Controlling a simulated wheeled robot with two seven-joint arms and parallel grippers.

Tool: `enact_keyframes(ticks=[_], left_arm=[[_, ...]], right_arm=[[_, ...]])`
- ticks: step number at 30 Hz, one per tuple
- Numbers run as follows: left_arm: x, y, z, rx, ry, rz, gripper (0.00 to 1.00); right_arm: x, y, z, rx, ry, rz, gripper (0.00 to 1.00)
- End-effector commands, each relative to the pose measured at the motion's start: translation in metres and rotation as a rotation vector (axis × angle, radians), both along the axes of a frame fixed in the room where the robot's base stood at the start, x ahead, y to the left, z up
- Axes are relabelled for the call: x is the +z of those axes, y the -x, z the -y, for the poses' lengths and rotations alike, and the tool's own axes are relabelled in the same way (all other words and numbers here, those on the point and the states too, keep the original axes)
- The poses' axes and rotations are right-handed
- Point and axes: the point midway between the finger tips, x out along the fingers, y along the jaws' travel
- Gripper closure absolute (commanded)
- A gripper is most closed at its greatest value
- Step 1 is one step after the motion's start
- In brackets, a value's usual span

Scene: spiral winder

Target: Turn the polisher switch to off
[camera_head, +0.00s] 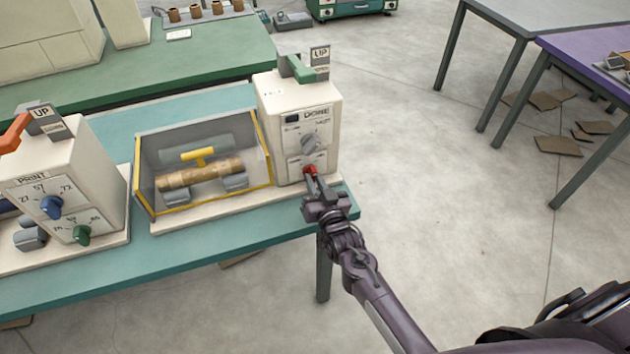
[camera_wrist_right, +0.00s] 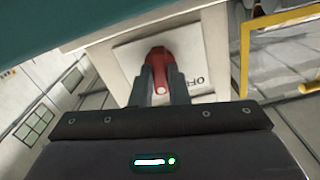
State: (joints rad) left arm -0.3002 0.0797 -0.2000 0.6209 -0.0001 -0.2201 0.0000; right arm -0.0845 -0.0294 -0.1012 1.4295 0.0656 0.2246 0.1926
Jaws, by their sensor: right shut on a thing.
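The polisher is a cream box (camera_head: 318,102) with a grey knob (camera_head: 310,142) and a small red switch (camera_head: 311,171) low on its front. My right gripper (camera_head: 312,182) reaches up from below at the red switch. In the right wrist view the red switch (camera_wrist_right: 158,72) sits between the two fingers of the right gripper (camera_wrist_right: 160,92), which are shut on it. My left gripper is not in view.
A clear-sided case (camera_head: 155,208) with yellow edges and a brown roll inside stands left of the polisher. A "PRINT" box (camera_head: 60,172) with knobs stands further left on the teal table (camera_head: 200,262). Open floor (camera_head: 430,200) lies to the right.

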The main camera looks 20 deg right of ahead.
Motion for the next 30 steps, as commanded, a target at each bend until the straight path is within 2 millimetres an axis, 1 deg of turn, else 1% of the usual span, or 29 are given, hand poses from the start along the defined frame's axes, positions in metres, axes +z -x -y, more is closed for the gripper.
enact_keyframes(ticks=[18,24,30], left_arm=[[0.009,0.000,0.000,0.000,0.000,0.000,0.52],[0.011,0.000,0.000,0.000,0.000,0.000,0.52],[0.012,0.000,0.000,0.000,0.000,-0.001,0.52]], right_arm=[[0.000,0.000,0.000,0.001,0.582,0.019,1.00],[0.000,0.000,0.000,0.000,0.736,0.023,1.00],[0.000,0.000,0.001,0.000,0.845,0.028,1.00]])
